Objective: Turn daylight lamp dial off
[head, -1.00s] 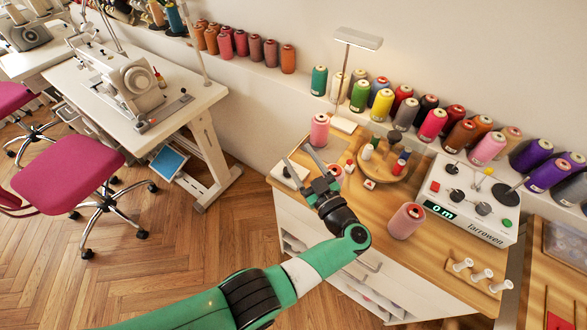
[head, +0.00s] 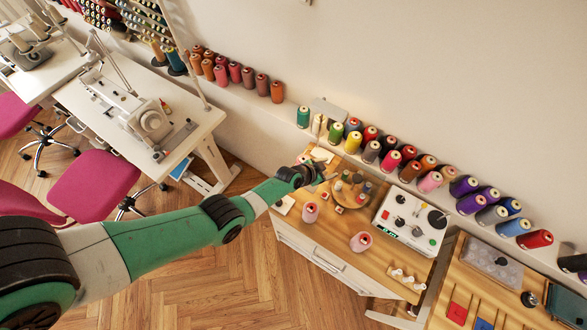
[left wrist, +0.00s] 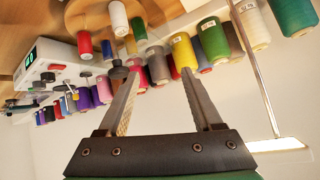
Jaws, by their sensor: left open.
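The daylight lamp's pale flat head (head: 325,109) stands out from the wall near the row of thread spools, above the back left of the wooden worktop. In the left wrist view its head (left wrist: 274,146) and thin pole (left wrist: 258,85) are at the right, beside my gripper. I cannot make out the lamp's dial in either view. My left gripper (head: 328,172) is over the back left of the worktop near the lamp's foot, small and partly hidden by its own wrist. In the left wrist view its two fingers (left wrist: 159,74) are apart, with nothing held between them. My right gripper is not in view.
A white control box (head: 411,220) with knobs is on the worktop (head: 334,229), right of a round wooden spool stand (head: 351,193). Loose pink spools (head: 361,241) stand near the front. Thread spools line the wall ledge. Sewing machines and pink chairs are at the left.

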